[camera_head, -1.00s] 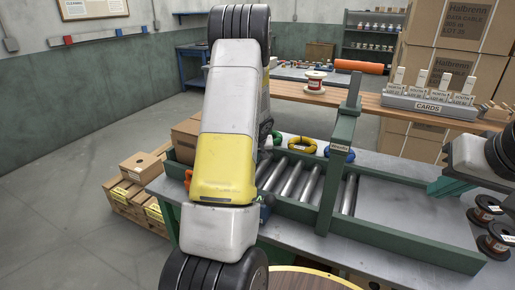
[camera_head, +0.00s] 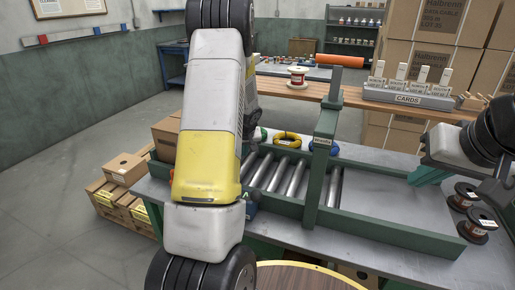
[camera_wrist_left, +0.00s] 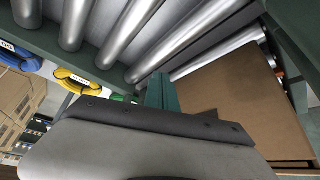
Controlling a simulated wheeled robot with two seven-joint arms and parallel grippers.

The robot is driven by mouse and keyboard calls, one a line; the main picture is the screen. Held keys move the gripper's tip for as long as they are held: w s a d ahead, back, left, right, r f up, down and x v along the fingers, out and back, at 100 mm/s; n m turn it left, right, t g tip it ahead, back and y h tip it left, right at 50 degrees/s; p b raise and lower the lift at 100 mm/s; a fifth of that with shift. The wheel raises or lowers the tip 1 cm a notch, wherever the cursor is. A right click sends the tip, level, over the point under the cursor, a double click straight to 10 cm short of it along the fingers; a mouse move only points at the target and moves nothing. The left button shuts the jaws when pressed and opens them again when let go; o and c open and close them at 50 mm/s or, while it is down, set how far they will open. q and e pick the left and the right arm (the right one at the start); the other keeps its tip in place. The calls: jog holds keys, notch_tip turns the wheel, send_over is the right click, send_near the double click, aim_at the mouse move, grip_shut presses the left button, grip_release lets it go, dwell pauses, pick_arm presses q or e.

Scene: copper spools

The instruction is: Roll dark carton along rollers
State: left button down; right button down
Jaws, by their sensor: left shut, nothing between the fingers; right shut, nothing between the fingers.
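A brown carton (camera_head: 166,137) sits at the left end of the roller conveyor (camera_head: 292,177), partly hidden behind my left arm. In the left wrist view the carton (camera_wrist_left: 243,100) fills the right side, beside the metal rollers (camera_wrist_left: 133,22). My left gripper is hidden behind its own arm in the head view. In the left wrist view its teal fingers (camera_wrist_left: 161,92) are together and empty, close to the carton's edge; I cannot tell whether they touch it. My right gripper (camera_head: 428,174) is shut and empty above the right end of the grey bench.
A green upright post (camera_head: 321,155) stands across the rollers. A yellow cable coil (camera_head: 287,140) lies behind them. Dark spools (camera_head: 476,225) stand at the bench's right.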

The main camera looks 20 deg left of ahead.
pick_arm(q)
notch_tip(320, 180, up, 11)
jog(key=d, duration=0.2)
jog(key=shift+d, duration=0.3)
jog(key=shift+s, duration=0.1)
dwell(0.3)
jog(key=s+d+r+m+h, duration=0.1)
jog(key=s+d+r, duration=0.4)
jog(key=s+r, duration=0.3)
jog(key=s+d+r+m+h, duration=0.1)
jog(key=s+d, duration=0.3)
jog(key=s, duration=0.4)
jog(key=s+d+r+m+h, duration=0.1)
jog(key=s+d+r+m, duration=0.1)
jog(key=s, duration=0.6)
jog(key=s+d+r+m+t+h, duration=0.1)
jog(key=s+d+r+m+h, duration=0.1)
jog(key=s+d, duration=0.3)
jog(key=s, duration=0.4)
jog(key=shift+d+r, duration=0.3)
jog(key=shift+d, duration=0.05)
